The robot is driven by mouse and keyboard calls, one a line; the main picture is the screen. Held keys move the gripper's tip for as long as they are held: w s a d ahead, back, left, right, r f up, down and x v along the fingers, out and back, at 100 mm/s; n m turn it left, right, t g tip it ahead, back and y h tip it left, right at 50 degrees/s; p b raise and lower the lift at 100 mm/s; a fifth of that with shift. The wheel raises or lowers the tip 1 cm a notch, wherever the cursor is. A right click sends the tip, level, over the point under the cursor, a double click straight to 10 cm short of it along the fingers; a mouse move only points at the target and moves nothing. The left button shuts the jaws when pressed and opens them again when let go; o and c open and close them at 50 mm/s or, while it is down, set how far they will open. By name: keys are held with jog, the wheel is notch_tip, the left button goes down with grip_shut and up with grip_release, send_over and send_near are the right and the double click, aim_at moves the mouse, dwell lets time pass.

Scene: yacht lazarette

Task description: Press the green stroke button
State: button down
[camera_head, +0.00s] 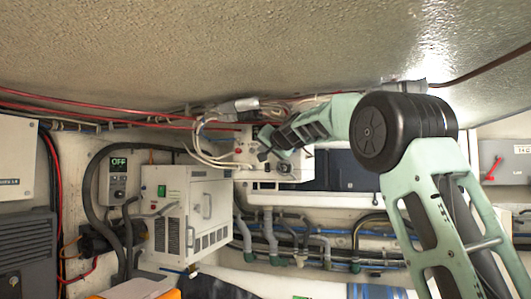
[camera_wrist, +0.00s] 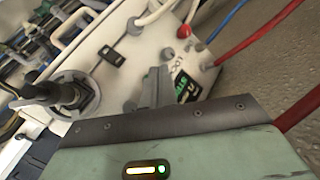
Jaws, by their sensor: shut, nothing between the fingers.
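A white control box (camera_head: 243,172) hangs under the sloping ceiling in the head view, with a red button (camera_head: 238,151) on its face. In the wrist view the same box face fills the upper middle, with a red knob (camera_wrist: 184,31), a black rocker switch (camera_wrist: 110,56) and a dark display with green characters (camera_wrist: 186,86). My gripper (camera_head: 263,138) is in front of this box; in the wrist view its shut, empty fingers (camera_wrist: 156,82) point at the face beside the display. A small green spot shows by the fingertips; I cannot tell whether it is the stroke button or whether the fingers touch it.
A white vented cabinet (camera_head: 187,220) with a green switch stands lower left. A grey panel (camera_head: 118,178) reads OFF. A round dark fitting (camera_wrist: 72,95) sticks out of the box near my fingers. Cables and hoses run around the box, and the ceiling is close above.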

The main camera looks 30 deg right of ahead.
jog(key=s+a, duration=0.2)
jog(key=a, duration=0.1)
jog(key=shift+s+a, duration=0.15)
jog(key=shift+s, duration=0.15)
dwell(0.7)
jog(key=s+a+f+n+g+y+b, duration=0.3)
jog(key=a+f+n+y, duration=0.1)
jog(key=a+f, duration=1.1)
jog(key=s+a+f+n+g+y+b, duration=0.2)
jog(key=s+a+f+n+g+b, duration=0.3)
jog(key=s+a+f, duration=0.85)
jog(key=s+a+f+n+g+h+b, duration=0.1)
jog(key=s+f+n+g, duration=0.2)
jog(key=s+f, duration=1)
jog(key=s+a+f+n+g+h+b, duration=0.1)
jog(key=s+f+n+g, duration=0.3)
jog(key=s+f, duration=0.9)
jog(key=s+g+h+b, duration=0.1)
jog(key=s, duration=0.4)
jog(key=shift+s+a+n, duration=0.2)
jog(key=shift+a+n, duration=0.05)
jog(key=shift+n, duration=0.05)
